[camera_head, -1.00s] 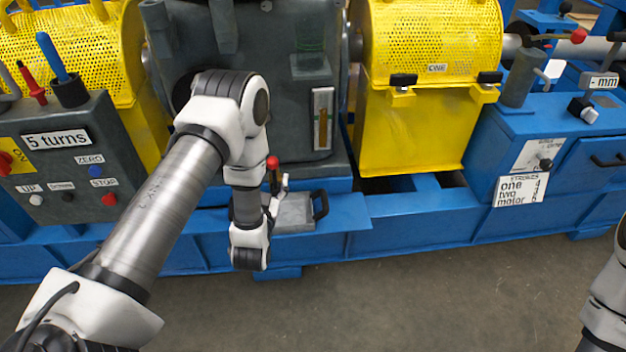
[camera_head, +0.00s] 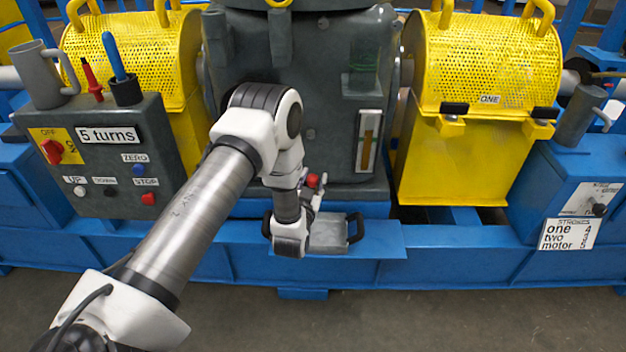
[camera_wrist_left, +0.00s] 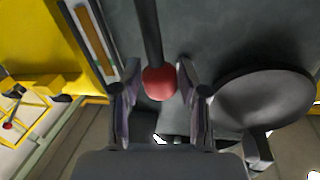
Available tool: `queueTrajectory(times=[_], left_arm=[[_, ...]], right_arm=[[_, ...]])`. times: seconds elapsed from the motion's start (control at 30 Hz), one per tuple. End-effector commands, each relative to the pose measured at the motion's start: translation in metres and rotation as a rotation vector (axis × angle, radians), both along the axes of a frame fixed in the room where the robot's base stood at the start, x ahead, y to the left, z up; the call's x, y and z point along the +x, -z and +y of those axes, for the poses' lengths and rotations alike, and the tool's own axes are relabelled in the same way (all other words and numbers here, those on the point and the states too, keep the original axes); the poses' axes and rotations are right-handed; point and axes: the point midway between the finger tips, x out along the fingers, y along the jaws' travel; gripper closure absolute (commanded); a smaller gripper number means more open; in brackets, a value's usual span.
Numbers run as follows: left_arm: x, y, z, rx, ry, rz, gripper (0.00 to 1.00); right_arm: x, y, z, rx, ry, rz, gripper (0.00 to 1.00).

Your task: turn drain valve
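The drain valve shows as a red knob (camera_head: 312,181) low on the front of the dark grey gearbox. In the left wrist view the red knob (camera_wrist_left: 159,83) sits at the end of a dark rod (camera_wrist_left: 149,35). My left gripper (camera_head: 316,190) is at the knob. In the wrist view the fingers of my left gripper (camera_wrist_left: 160,88) stand on either side of the knob, with narrow gaps that look like no firm grip. My left forearm and wrist hide part of the gearbox's lower front in the head view. My right gripper is out of view.
A grey pan with a dark handle (camera_head: 330,236) sits on the blue ledge below the valve. A sight glass (camera_head: 368,140) is on the gearbox to the right. A control panel (camera_head: 100,150) stands at left. Yellow guards (camera_head: 455,160) flank the gearbox.

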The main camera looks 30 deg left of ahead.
Motion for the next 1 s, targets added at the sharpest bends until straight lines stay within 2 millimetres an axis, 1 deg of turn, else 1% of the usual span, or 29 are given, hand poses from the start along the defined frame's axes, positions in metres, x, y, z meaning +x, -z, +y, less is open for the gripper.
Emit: queueTrajectory(times=[0.03, 0.07, 0.1, 0.37, 0.57, 0.77, 1.0], left_arm=[[0.000, 0.000, 0.000, 0.000, 0.000, 0.000, 0.85], [0.000, 0.000, 0.000, 0.000, 0.000, 0.000, 0.95], [0.000, 0.000, 0.000, 0.000, 0.000, 0.000, 1.00], [0.001, 0.000, -0.001, 0.009, 0.000, 0.004, 1.00], [0.004, -0.001, -0.007, 0.056, 0.000, 0.033, 1.00], [0.010, 0.000, -0.018, 0.158, 0.001, 0.095, 1.00], [0.019, 0.007, -0.032, 0.336, 0.001, 0.204, 1.00]], right_arm=[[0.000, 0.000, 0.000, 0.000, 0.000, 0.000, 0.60], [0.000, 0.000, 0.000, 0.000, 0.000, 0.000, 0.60], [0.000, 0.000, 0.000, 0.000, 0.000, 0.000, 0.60], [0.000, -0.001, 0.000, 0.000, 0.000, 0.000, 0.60], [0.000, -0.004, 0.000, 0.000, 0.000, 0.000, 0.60], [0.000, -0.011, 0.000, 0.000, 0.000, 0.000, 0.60], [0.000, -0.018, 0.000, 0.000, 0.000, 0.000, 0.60]])
